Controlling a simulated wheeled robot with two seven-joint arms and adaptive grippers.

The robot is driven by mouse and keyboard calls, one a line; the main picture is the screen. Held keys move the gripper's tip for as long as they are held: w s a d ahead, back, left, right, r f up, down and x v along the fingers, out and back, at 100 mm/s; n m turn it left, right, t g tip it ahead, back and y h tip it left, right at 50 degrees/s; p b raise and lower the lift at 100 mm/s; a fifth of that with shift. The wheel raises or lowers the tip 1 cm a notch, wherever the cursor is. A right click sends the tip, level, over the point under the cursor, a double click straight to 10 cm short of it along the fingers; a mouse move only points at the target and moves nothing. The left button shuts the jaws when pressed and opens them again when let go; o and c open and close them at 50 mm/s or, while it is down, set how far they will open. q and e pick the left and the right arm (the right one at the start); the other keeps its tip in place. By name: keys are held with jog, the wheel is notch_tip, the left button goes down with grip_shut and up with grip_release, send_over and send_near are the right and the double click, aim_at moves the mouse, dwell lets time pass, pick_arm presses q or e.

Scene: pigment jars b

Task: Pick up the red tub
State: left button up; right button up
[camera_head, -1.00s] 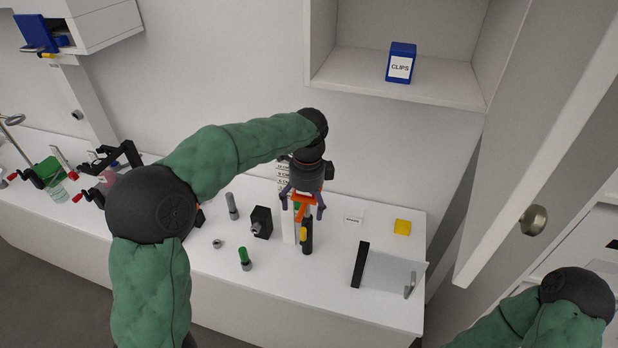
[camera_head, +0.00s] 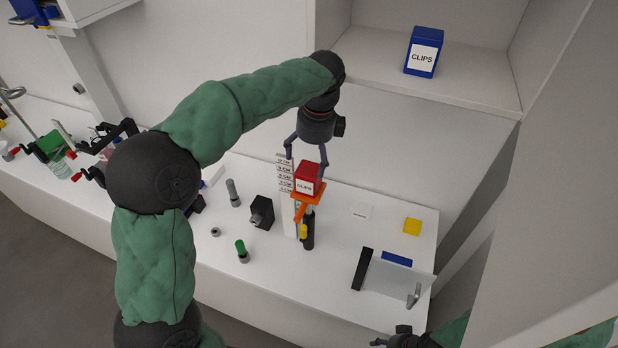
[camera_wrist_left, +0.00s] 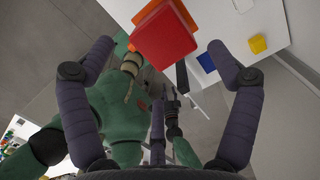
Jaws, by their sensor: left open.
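My right gripper (camera_head: 400,340) is partly seen at the bottom edge, far from the tub.
A measuring scale (camera_head: 285,175) stands close behind the platform. A blue CLIPS tub (camera_head: 423,52) is on the upper shelf. A yellow block (camera_head: 412,226), a clear panel (camera_head: 398,280) and a black block (camera_head: 261,210) stand on the bench.

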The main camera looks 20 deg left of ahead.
aim_at(309, 168)
pick_arm(q)
jog(key=f, duration=0.2)
jog(key=shift+w+a+f, duration=0.25)
jog(key=shift+w+f, duration=0.1)
jog(key=shift+w, duration=0.05)
jog(key=shift+s+a+f, duration=0.1)
jog(key=shift+f, duration=0.45)
jog(key=c, duration=1.5)
jog(key=shift+r, duration=0.85)
jog(key=s+d+r, duration=0.3)
jog(key=r, duration=0.4)
jog(key=shift+s, duration=0.35)
jog(key=s+d+r, duration=0.1)
jog(key=s+d, duration=0.1)
jog(key=s+d+r, duration=0.1)
jog(key=s, duration=0.1)
jog(key=s+d+r, duration=0.2)
jog(key=s, duration=0.1)
jog(key=shift+d+r+b, duration=0.1)
jog(key=shift+d+b, duration=0.2)
jog(key=shift+b, duration=0.05)
jog(key=shift+s, duration=0.15)
